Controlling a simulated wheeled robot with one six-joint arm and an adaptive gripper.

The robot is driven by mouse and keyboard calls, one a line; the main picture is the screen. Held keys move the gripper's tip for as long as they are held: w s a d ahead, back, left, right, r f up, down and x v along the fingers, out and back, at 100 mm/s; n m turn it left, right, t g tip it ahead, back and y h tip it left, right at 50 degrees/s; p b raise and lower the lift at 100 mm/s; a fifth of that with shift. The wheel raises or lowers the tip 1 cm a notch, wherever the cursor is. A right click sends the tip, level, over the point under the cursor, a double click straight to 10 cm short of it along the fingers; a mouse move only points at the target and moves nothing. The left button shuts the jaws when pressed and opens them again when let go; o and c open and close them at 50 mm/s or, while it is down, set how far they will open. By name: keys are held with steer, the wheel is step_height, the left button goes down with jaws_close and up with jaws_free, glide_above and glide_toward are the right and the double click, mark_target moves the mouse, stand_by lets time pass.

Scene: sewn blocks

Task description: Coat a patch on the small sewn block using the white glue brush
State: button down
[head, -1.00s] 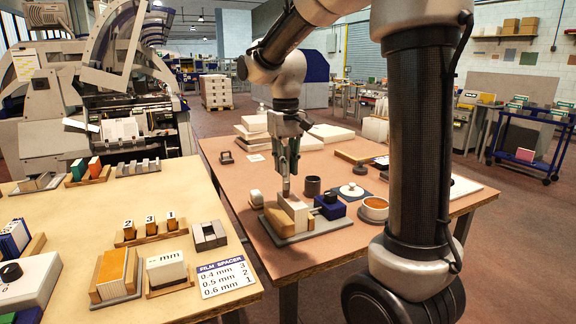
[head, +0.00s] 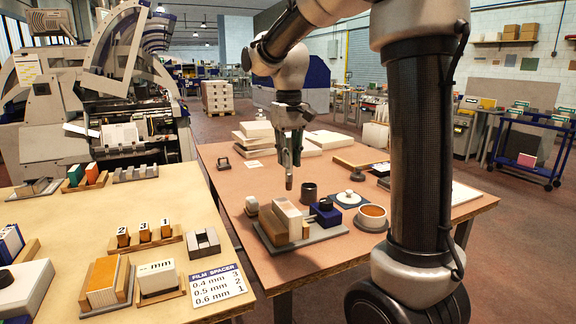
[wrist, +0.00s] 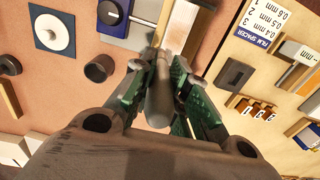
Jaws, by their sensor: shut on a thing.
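My gripper (head: 289,160) is shut on a pale grey rod-like tool (head: 289,181), which looks like the glue brush. In the wrist view the tool (wrist: 159,98) sits between the green finger pads and points away from the camera. Its bristles cannot be made out. The small sewn block (head: 288,214) is pale and stands between wooden pieces on a grey base (head: 321,236). The brush end hangs above and behind the block, apart from it. In the wrist view the block (wrist: 178,26) lies beyond the brush, partly hidden by the fingers.
A blue block with a black knob (head: 326,212) is beside the sewn block. A dark cup (head: 309,191), a white knobbed lid (head: 349,198) and a bowl of orange stuff (head: 372,212) stand close by. A pale table (head: 60,215) with holders is at left.

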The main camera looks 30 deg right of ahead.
mark_target(289, 138)
steer(key=shift+r, duration=2.45)
steer(key=shift+s, duration=0.1)
